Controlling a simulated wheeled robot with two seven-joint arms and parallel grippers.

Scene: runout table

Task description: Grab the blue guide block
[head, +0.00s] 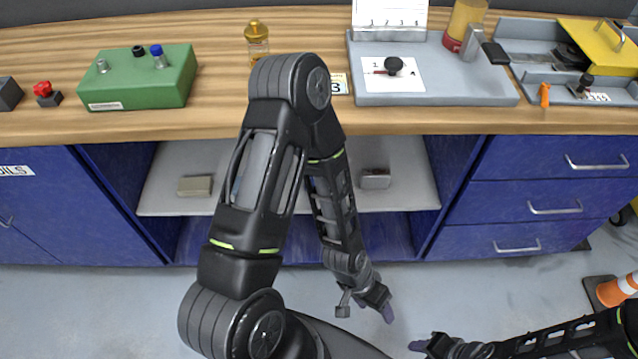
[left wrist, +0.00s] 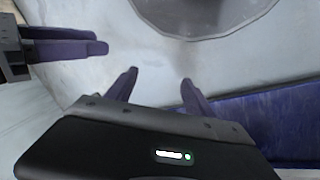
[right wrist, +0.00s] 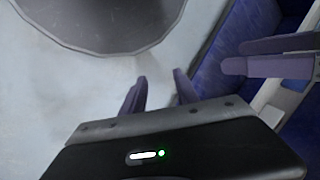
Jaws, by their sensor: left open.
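I cannot clearly make out a blue guide block in any view. In the head view a narrow bluish patch shows beside my left arm at the shelf, but I cannot tell what it is; the arm hides part of the shelf. My left gripper (head: 366,308) is open and empty over the floor in front of the bench; its spread fingers show in the left wrist view (left wrist: 160,78). My right gripper (head: 418,345) is low at the bottom right, and the right wrist view shows its fingers (right wrist: 160,76) apart with nothing between them.
The wooden bench top (head: 225,118) holds a green box (head: 140,92), a red-knobbed block (head: 46,94), a yellow-capped bottle (head: 257,42) and a grey plate (head: 450,88). The shelf (head: 160,207) below holds a beige block (head: 195,186) and a metal tin (head: 375,179). A cone (head: 617,290) stands right.

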